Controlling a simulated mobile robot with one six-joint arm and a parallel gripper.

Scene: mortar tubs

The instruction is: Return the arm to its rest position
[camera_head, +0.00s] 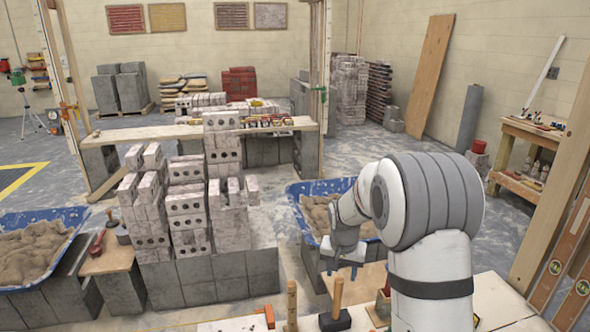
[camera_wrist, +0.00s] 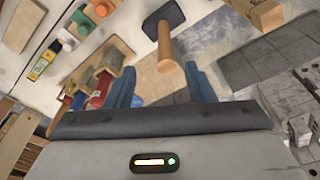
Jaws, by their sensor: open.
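My arm (camera_head: 430,270), white with a grey ribbed joint, rises at the right of the head view and bends over to the left and down. My gripper (camera_head: 342,270) hangs in front of the right blue mortar tub (camera_head: 298,192), with its blue fingers pointing down. In the wrist view my gripper (camera_wrist: 161,88) has its two blue fingers spread apart, with nothing held between them. The arm hides part of the right tub.
The mallet (camera_head: 336,298) stands on the near bench, beside a wooden peg (camera_head: 292,305). A wall of bricks and grey blocks (camera_head: 228,275) stands left of the gripper. Another blue tub (camera_head: 75,216) is at far left. A wooden shelf table (camera_head: 525,130) stands at right.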

